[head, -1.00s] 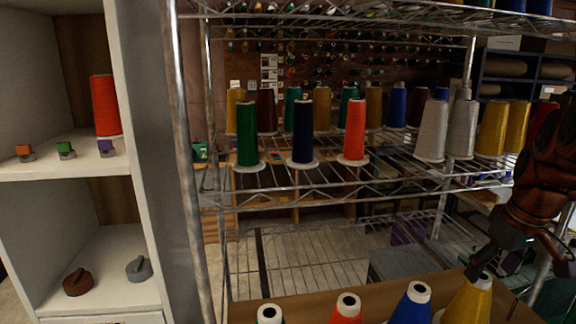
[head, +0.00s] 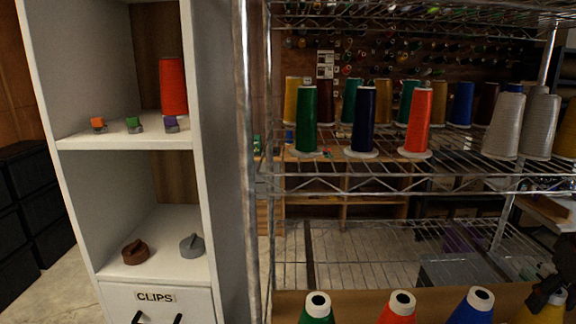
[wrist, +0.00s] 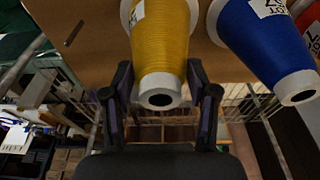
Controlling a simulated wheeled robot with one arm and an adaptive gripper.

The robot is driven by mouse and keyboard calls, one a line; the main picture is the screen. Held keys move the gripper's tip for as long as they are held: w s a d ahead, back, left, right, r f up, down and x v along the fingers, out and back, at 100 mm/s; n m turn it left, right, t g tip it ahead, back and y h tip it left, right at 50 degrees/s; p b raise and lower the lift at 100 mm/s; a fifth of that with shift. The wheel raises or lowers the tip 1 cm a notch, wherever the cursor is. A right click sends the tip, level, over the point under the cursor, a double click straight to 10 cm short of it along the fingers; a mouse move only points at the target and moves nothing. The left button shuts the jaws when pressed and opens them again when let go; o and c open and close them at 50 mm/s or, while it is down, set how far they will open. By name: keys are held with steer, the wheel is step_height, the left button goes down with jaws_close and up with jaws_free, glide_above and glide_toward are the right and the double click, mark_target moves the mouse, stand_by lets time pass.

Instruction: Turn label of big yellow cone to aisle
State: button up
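The big yellow cone (wrist: 160,45) is wound with yellow thread and has a white tip with a dark hole. In the wrist view its tip points at the camera, and part of a white label (wrist: 137,14) shows at its upper left. My gripper (wrist: 160,72) has one finger on each side of the cone near its tip, with little or no gap. I cannot tell whether the fingers press on it. In the head view the yellow cone (head: 550,312) is at the lower right edge, partly hidden by my dark gripper (head: 545,295).
A blue cone (wrist: 262,45) with a white label stands close to the right of the yellow one. Red (head: 400,308) and green (head: 318,309) cones continue the row. A wire rack (head: 330,187) with more cones stands behind. A white cabinet (head: 225,150) is at left.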

steer(key=c, duration=0.6)
steer(key=shift+c, duration=0.2)
steer(key=shift+r, duration=0.15)
steer(key=shift+b, duration=0.35)
steer(key=shift+m+b, duration=0.6)
steer(key=shift+m, duration=0.5)
steer(key=m+h+b, duration=0.1)
steer(key=m, duration=0.3)
steer(key=m+g+h+b, duration=0.1)
steer(key=m, duration=0.5)
